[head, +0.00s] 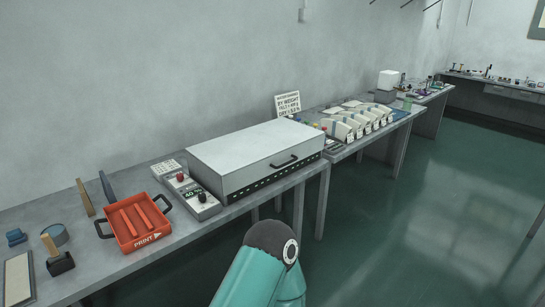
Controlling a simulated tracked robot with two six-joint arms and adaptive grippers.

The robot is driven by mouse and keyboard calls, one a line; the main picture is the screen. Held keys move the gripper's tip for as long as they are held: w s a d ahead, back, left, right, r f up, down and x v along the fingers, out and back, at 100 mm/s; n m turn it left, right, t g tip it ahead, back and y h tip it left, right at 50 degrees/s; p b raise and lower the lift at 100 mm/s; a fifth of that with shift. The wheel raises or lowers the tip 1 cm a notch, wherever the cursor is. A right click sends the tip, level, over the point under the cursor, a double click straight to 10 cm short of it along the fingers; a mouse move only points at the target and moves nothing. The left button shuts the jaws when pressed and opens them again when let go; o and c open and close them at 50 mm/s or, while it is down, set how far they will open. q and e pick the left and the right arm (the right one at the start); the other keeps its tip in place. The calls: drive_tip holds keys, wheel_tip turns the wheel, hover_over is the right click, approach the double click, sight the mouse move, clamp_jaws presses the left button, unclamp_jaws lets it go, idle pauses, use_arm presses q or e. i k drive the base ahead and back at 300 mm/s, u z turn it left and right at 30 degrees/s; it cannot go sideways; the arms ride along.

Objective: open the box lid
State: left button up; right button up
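The wide grey box (262,181) stands on the table against the wall, in the middle of the head view. Its white flat lid (255,150) looks shut. A black handle (284,162) sits on the front face, towards the right, and a row of dark slots runs along the bottom edge. A teal link of one of my arms with a dark round joint shows at the bottom middle, apart from the box in the picture. Neither gripper is in view.
Left of the box are a control unit (192,197) with red and black knobs and a red tray (133,223) marked PRINT. A sign (287,104) stands behind the box. Several white packets (355,122) lie on the table to the right. The green floor ahead is open.

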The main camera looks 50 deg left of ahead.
sight(243, 158)
drive_tip(key=u, duration=0.5)
drive_tip(key=i, duration=1.4)
drive_tip(key=u, duration=1)
drive_tip(key=i, duration=0.6)
drive_tip(key=u, duration=0.15)
drive_tip(key=k, duration=0.85)
drive_tip(key=u, duration=0.2)
drive_tip(key=i, duration=0.85)
drive_tip(key=z, duration=0.1)
